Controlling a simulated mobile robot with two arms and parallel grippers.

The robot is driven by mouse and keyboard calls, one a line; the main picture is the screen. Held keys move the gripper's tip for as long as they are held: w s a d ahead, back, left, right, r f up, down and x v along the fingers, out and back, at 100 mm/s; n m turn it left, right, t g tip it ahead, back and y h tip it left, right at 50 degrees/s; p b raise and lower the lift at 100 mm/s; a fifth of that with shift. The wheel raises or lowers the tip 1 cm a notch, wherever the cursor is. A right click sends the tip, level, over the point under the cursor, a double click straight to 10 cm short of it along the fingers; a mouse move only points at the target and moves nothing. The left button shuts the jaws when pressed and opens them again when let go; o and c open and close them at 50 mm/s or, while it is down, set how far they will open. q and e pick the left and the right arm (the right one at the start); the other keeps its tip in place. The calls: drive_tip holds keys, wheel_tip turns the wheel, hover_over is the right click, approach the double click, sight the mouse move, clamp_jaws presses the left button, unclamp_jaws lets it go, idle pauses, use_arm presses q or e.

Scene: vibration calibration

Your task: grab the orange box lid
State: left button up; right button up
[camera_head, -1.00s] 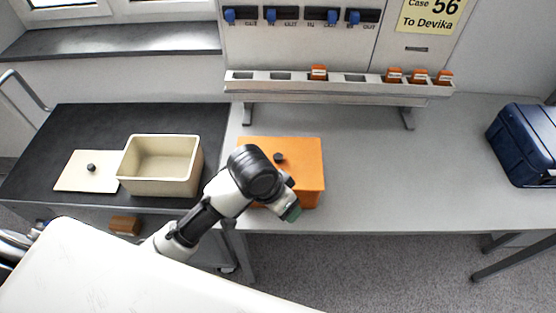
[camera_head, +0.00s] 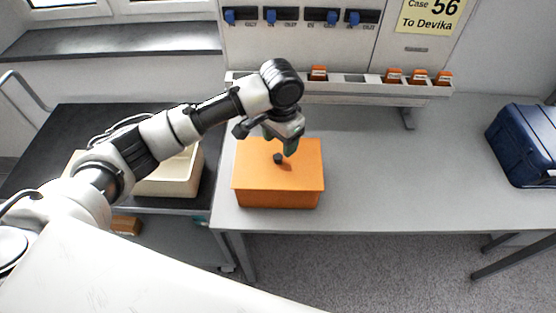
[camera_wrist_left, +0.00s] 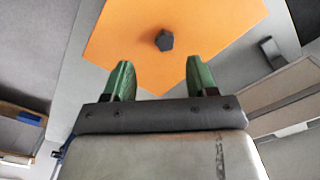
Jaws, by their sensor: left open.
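The orange box lid (camera_head: 300,172) lies on top of the orange box (camera_head: 276,198), at the front left of the grey table. A small dark knob (camera_head: 277,158) stands up from the lid's middle. My left gripper (camera_head: 287,149) is above the lid's back part, close to the knob, pointing down. In the left wrist view its two green fingers are apart and empty, and the orange lid (camera_wrist_left: 190,25) with its knob (camera_wrist_left: 164,40) shows beyond the fingertips. My right gripper is not in view.
A cream open box (camera_head: 178,178) stands on the dark cart at left, partly behind my left arm. A panel with a rack (camera_head: 350,88) of orange pieces stands behind the orange box. A blue case (camera_head: 524,145) is at far right. The table between is clear.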

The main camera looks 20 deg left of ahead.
sight(278, 156)
use_arm(q)
drive_tip(key=shift+w+a+f+p, duration=0.1)
drive_tip(key=shift+f+p, duration=0.1)
drive_tip(key=shift+f, duration=0.8)
drive_tip(key=shift+s+a+f+p, duration=0.15)
drive_tip(key=shift+f+p, duration=0.1)
drive_tip(key=shift+f, duration=0.8)
drive_tip(key=shift+w+a+f+p, duration=0.1)
drive_tip(key=shift+w+f+p, duration=0.1)
drive_tip(key=shift+f, duration=0.8)
drive_tip(key=c, duration=1.1)
drive_tip(key=shift+o, duration=0.2)
drive_tip(key=shift+r, duration=0.1)
